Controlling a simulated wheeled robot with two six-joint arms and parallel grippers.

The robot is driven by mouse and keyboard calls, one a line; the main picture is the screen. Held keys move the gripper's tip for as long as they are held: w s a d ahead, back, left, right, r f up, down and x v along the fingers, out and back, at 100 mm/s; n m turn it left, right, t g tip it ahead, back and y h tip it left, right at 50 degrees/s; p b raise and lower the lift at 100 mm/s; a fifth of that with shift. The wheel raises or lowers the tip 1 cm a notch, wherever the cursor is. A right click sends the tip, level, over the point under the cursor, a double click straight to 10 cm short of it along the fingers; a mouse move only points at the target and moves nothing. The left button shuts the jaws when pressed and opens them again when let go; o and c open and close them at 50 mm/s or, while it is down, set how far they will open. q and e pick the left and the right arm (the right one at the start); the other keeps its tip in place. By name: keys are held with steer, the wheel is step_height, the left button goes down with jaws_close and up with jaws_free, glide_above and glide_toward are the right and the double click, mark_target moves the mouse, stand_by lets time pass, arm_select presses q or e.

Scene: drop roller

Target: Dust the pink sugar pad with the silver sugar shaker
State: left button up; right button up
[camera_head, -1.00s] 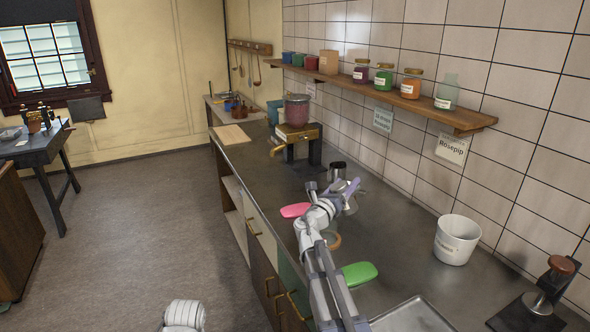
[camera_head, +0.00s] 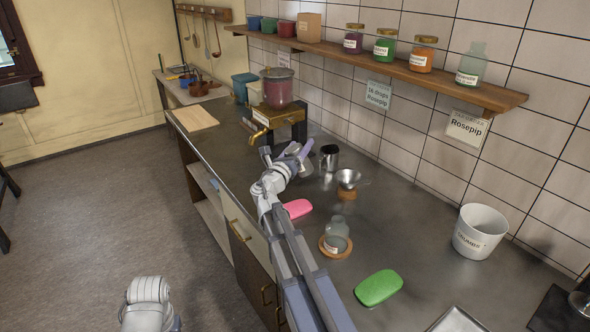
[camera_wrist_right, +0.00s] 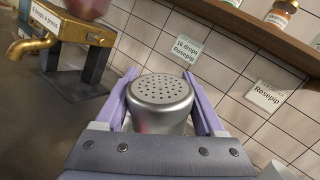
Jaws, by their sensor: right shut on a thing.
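The silver sugar shaker (camera_wrist_right: 160,92) has a perforated top, which faces the camera in the right wrist view. My right gripper (camera_wrist_right: 163,98) is shut on it, with a lilac finger on either side. In the head view my right gripper (camera_head: 291,156) is beyond the pink sugar pad and largely hides what it holds. The pink pad (camera_head: 298,208) lies on the dark counter, partly covered by my right arm. My left gripper is out of view; only part of my left arm shows at the bottom left.
A metal canister (camera_head: 329,157), a funnel (camera_head: 348,178) and a glass jar (camera_head: 337,235) stand right of my arm. A green pad (camera_head: 379,287) lies nearer. A white bucket (camera_head: 480,232) stands by the wall. A brass-tapped dispenser (camera_head: 275,116) is behind the gripper.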

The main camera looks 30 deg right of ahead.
step_height(320, 180, down, 9)
steer(key=b, duration=0.8)
steer(key=shift+s+h+b, duration=0.15)
steer(key=shift+h+b, duration=0.25)
steer(key=n+t+y+b, duration=0.1)
steer(key=n+t+y, duration=0.1)
steer(key=n, duration=0.6)
steer(key=n+t+y+b, duration=0.1)
steer(key=n+t+y, duration=0.1)
steer(key=n, duration=0.6)
steer(key=n+t+y+b, duration=0.2)
steer(key=n+t, duration=0.2)
steer(key=n, duration=0.3)
steer(key=shift+w+a+f+n, duration=0.25)
steer(key=shift+n, duration=0.15)
